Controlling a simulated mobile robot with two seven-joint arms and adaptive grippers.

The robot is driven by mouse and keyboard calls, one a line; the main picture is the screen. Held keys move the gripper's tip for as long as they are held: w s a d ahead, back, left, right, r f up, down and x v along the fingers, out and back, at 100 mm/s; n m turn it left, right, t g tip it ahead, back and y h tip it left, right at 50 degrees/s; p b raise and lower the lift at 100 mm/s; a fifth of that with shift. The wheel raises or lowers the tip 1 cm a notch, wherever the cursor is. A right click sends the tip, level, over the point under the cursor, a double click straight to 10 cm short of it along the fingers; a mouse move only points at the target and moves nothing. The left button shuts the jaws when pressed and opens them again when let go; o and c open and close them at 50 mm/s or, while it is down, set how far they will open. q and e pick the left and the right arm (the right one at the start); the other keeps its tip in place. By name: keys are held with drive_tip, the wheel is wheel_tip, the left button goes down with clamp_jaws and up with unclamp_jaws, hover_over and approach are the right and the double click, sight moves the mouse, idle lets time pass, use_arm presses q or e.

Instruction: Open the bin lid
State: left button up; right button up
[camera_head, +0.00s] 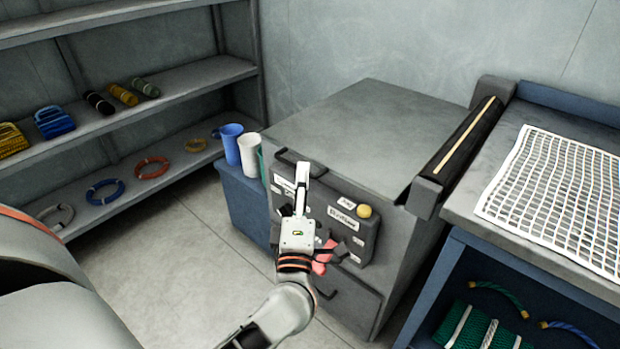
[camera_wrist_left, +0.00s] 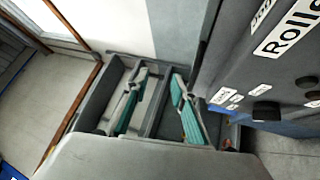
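A large grey bin (camera_head: 400,265) stands against the wall. Its flat lid (camera_head: 370,125) looks closed, with a dark bar handle (camera_head: 287,154) at the front left edge. My left gripper (camera_head: 308,170) is at the upper front of the bin, close to the handle; contact cannot be told. In the left wrist view its two fingers with teal pads (camera_wrist_left: 159,105) stand apart, with nothing clearly held between them. A labelled dark panel (camera_wrist_left: 265,75) is at the right there. My right gripper is not in view.
The bin's front has a control panel with a yellow knob (camera_head: 364,211) and a pink item (camera_head: 322,260) below. A blue box (camera_head: 240,198) holding cups stands at its left. A workbench with white netting (camera_head: 560,190) is on the right. Shelves (camera_head: 175,85) hold rope coils.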

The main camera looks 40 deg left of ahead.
sight(294, 164)
use_arm(q)
drive_tip(key=w+a+f+n+g+y+b, duration=0.1)
drive_tip(key=w+a+f+n+g+b, duration=0.1)
drive_tip(key=a+f+n+g, duration=0.3)
drive_tip(key=shift+m+t, duration=0.3)
drive_tip(key=shift+t, duration=0.5)
drive_tip(key=shift+w+d+b+x, duration=0.1)
drive_tip(key=shift+x, duration=0.95)
drive_tip(key=shift+w+d+b+x, duration=0.1)
drive_tip(key=shift+w+d+x, duration=0.05)
drive_tip(key=shift+x, duration=0.95)
drive_tip(key=shift+w+d+b+x, duration=0.1)
drive_tip(key=shift+x, duration=0.95)
drive_tip(key=shift+f, duration=0.2)
clamp_jaws()
